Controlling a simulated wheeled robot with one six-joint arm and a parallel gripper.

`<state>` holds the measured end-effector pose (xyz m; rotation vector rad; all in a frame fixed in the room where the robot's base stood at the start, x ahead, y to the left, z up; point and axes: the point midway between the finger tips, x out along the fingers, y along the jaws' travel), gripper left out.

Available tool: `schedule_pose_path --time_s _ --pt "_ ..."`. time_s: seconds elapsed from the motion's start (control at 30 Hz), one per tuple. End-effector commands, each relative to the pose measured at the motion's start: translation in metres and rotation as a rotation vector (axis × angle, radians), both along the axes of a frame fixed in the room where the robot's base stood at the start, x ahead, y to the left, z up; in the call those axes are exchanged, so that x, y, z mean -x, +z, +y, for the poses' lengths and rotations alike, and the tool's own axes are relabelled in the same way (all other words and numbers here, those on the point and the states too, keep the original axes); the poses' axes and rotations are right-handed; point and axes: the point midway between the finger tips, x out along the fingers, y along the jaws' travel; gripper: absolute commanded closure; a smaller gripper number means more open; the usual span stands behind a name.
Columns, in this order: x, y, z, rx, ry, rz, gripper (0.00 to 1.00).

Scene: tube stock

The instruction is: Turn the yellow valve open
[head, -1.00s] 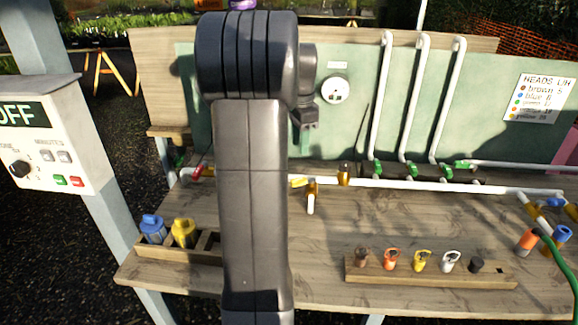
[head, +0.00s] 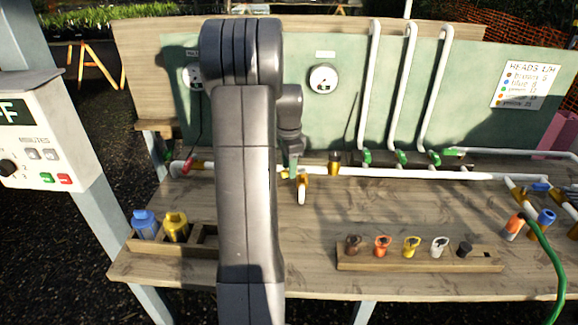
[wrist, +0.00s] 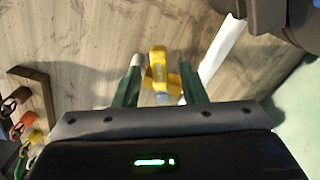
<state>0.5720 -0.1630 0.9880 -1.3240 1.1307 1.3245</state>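The yellow valve sits on the white pipe along the back of the bench, beside a brass tee (head: 303,183). In the head view only a bit of its yellow handle (head: 284,174) shows beside my gripper (head: 293,170). In the wrist view the yellow valve (wrist: 158,66) lies between the two green fingers of my gripper (wrist: 160,64). The fingers are apart, with a gap on either side of the handle, so my gripper is open and empty. How far the fingertips reach down around the handle is not clear.
The white pipe (head: 400,171) runs along the bench, with upright pipes and green valves (head: 401,157) behind. A gauge (head: 322,79) hangs on the green panel.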

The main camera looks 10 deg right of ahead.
Motion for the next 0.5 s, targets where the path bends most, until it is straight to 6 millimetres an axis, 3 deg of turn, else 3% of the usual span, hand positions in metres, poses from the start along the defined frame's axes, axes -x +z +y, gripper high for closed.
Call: schedule_pose_path --time_s 0.37,0.5 --pt "0.0003 -0.0060 0.0001 0.000 0.000 0.000 0.62" --pt "0.0002 -0.0058 0.0001 0.000 0.000 0.000 0.89"
